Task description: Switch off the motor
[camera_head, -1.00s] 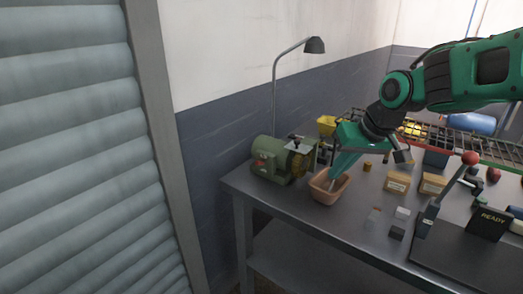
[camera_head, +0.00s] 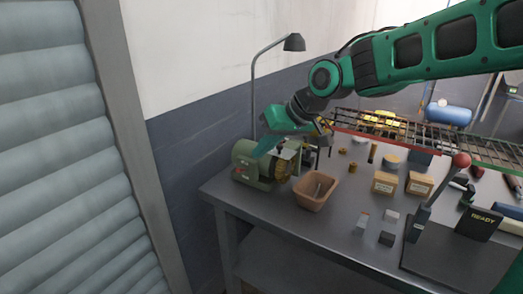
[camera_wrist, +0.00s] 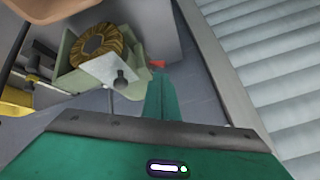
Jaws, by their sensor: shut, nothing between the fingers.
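The green motor (camera_head: 243,160) stands at the left end of the bench, with a copper-coloured round part (camera_head: 284,168) on its right side. In the wrist view the copper-coloured ring (camera_wrist: 101,42) shows with a pale plate (camera_wrist: 112,72) in front of it. My gripper (camera_head: 258,153) is shut and empty, with its green fingers pointing down and left at the motor and covering part of it. In the wrist view a small red part (camera_wrist: 157,64) shows just beyond the tip of my gripper (camera_wrist: 158,74). I cannot tell whether they touch.
A tan bin (camera_head: 314,192) stands just right of the motor. A lamp (camera_head: 294,43) rises behind it. Small boxes (camera_head: 385,183), grey blocks (camera_head: 387,239) and a red-knobbed lever (camera_head: 461,160) are farther right. A shutter (camera_head: 50,150) is at the left.

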